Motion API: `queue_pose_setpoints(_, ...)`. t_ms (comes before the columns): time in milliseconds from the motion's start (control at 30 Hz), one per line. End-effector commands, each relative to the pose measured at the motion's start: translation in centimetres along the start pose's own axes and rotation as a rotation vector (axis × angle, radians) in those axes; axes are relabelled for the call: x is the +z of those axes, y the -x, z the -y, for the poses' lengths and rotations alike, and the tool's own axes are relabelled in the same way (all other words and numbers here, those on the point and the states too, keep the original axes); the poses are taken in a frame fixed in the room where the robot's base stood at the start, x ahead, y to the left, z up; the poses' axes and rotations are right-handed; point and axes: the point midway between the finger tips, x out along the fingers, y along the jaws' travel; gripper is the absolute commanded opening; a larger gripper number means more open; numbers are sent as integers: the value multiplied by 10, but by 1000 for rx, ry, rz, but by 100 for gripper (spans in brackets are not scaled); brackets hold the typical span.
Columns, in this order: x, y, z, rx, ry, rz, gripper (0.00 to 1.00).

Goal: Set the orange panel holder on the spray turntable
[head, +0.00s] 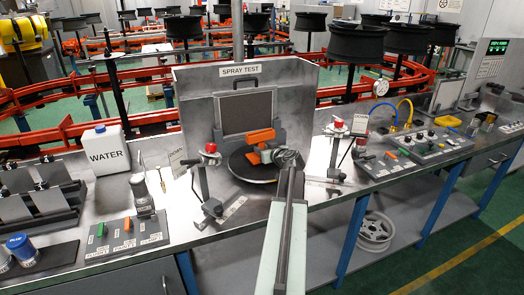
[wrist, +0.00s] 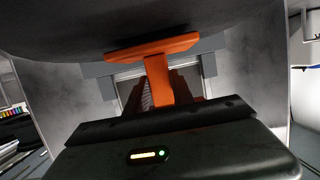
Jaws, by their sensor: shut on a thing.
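The orange panel holder (head: 260,136) is at my gripper (head: 268,154), in front of the spray test booth in the head view. In the wrist view the holder (wrist: 158,78) shows a wide bar and a stem that runs down to my gripper (wrist: 165,108), which is shut on it. The spray turntable (head: 238,165) is a dark round disc below my gripper, partly hidden by the gripper and arm. A broad dark curved surface fills the top of the wrist view, close to the bar. I cannot tell whether the holder touches the turntable.
The grey booth (head: 300,75) stands close behind, with a framed panel (head: 247,113) inside. Clamp stands with red knobs (head: 210,149) (head: 338,123) flank the turntable. A white water jug (head: 106,150) and a switch panel (head: 128,233) are to the left, and a control board (head: 420,145) is to the right.

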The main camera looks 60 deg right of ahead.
Motion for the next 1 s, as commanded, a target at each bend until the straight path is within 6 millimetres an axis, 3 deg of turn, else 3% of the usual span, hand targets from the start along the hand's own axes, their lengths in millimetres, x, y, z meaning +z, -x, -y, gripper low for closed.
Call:
queue_pose_setpoints(867,11,-3,-1,1,-1,-1,0)
queue_pose_setpoints(900,10,-3,-1,1,-1,-1,37)
queue_pose_setpoints(967,9,-3,-1,1,-1,0,54)
queue_pose_setpoints(1000,9,-2,-1,1,-1,0,54)
